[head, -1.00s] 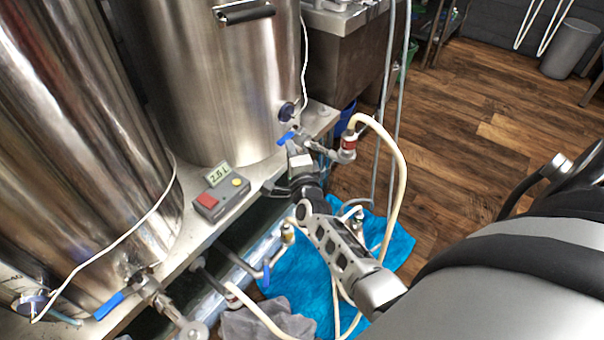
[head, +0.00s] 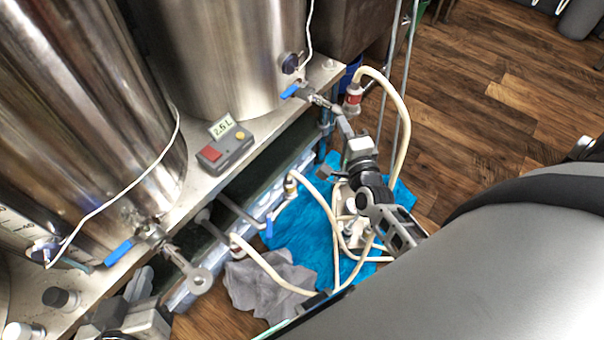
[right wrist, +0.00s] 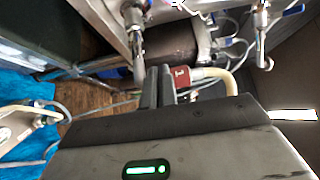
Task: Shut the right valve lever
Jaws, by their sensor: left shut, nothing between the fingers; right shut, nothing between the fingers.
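The right kettle (head: 225,55) has a valve near its base with a blue lever (head: 289,91). This lever points left of the valve body, roughly crosswise to the outlet pipe. The outlet runs right to a red hose fitting (head: 352,99). My right gripper (head: 344,124) is shut and empty, just below that fitting and right of the lever, apart from the lever. Its dark fingers (right wrist: 158,88) show beside the red fitting (right wrist: 180,76) in the right wrist view. My left gripper (head: 120,328) is shut and empty at the bottom left, partly cut off.
The left kettle (head: 85,110) has its own valve with a blue lever (head: 118,252). A meter (head: 224,148) stands on the bench between the kettles. A pale hose (head: 405,120) loops over a blue cloth (head: 305,220); a grey cloth (head: 270,283) lies nearby. Open wooden floor (head: 500,80) is right.

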